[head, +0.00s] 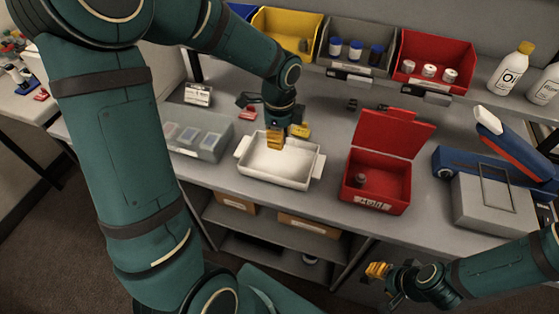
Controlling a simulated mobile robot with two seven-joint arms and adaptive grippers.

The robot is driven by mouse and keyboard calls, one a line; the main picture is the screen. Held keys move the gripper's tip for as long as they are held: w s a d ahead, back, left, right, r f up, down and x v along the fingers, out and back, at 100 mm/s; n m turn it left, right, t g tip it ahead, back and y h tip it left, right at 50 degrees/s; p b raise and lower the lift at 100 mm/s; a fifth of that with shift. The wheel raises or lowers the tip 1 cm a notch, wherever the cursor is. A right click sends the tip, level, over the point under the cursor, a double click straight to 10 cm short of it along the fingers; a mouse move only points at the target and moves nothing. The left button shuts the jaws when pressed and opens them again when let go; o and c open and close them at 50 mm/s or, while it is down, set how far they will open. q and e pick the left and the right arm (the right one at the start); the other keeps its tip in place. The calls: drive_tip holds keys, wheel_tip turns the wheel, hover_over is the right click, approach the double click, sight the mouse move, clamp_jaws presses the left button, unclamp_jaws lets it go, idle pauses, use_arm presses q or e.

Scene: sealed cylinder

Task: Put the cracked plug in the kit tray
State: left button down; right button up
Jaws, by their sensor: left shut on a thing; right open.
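The white tray (262,178), which looks like the kit tray, stands on the bench near its front edge. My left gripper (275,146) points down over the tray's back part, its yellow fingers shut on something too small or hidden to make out. I cannot tell whether the fingers touch the tray floor. No cracked plug can be clearly picked out. My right gripper (376,270) is open, low in front of the bench and away from the tray.
An open red box (376,196) with a small cylinder (362,180) inside stands right of the tray. A grey compartment case (200,138) is at left. Yellow, grey and red bins (436,62) line the back. A blue-and-grey device (492,200) is at right.

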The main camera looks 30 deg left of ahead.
sight(280, 162)
use_arm(q)
wheel_tip(280, 162, down, 8)
drive_tip(key=shift+f+b, duration=0.1)
drive_tip(key=shift+b, duration=0.9)
drive_tip(key=shift+f, duration=0.15)
drive_tip(key=c, duration=0.8)
unclamp_jaws()
drive_tip(key=shift+c, duration=0.2)
wheel_tip(280, 162, up, 12)
drive_tip(key=p, duration=0.3)
